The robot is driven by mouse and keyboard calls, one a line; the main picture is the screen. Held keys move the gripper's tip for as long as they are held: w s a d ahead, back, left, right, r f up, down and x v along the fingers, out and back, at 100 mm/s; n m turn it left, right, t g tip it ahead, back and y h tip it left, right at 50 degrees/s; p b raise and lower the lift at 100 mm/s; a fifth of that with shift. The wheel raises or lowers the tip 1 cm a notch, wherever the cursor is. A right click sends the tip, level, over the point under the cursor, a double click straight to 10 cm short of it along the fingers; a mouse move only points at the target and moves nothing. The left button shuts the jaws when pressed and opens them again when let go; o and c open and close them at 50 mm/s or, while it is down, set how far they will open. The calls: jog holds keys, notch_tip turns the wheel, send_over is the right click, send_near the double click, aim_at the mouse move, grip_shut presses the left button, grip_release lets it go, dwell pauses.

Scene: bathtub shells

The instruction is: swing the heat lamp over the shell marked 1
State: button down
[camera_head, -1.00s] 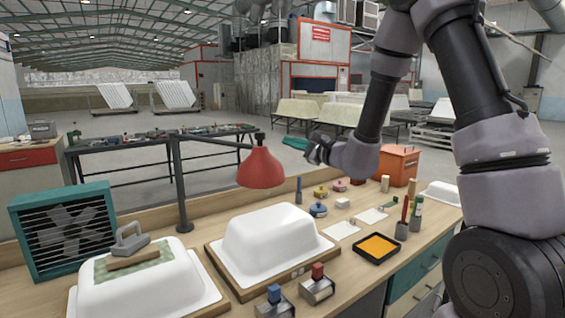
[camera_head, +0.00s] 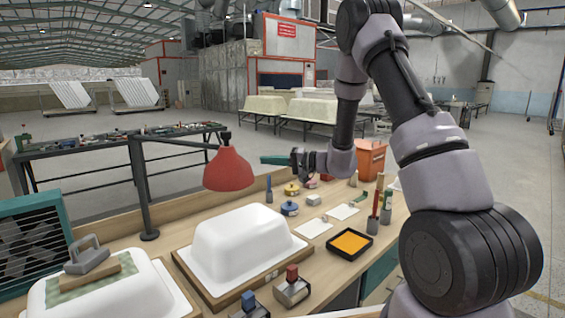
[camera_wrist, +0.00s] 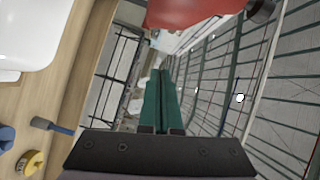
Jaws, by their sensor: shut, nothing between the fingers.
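The heat lamp has a red shade (camera_head: 229,170) hung from a dark arm on a post (camera_head: 143,190). The shade is in front of my gripper's left side in the head view, above the back of the middle white shell (camera_head: 245,240). I cannot read which shell is marked 1. My gripper (camera_head: 270,160), with green fingers, is shut and empty just right of the shade, apart from it in the picture. In the wrist view, the shade (camera_wrist: 190,10) is above the shut fingers (camera_wrist: 160,100).
A fan box (camera_head: 35,245) stands at the left. Paint tins (camera_head: 289,208), an orange pad (camera_head: 350,243), brushes in cups (camera_head: 374,225) and an orange box (camera_head: 370,160) are on the right of the bench. Two stamps with blue and red blocks (camera_head: 292,288) lie in front.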

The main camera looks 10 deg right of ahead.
jog(key=shift+s+a+f, duration=0.2)
jog(key=shift+s+a, duration=0.15)
jog(key=shift+a, duration=0.35)
jog(key=shift+s+a+f, duration=0.15)
jog(key=shift+s+a, duration=0.25)
jog(key=shift+a, duration=0.3)
jog(key=shift+s+a+f, duration=0.2)
jog(key=shift+s+a, duration=0.15)
jog(key=shift+a, duration=0.35)
jog(key=shift+s, duration=0.15)
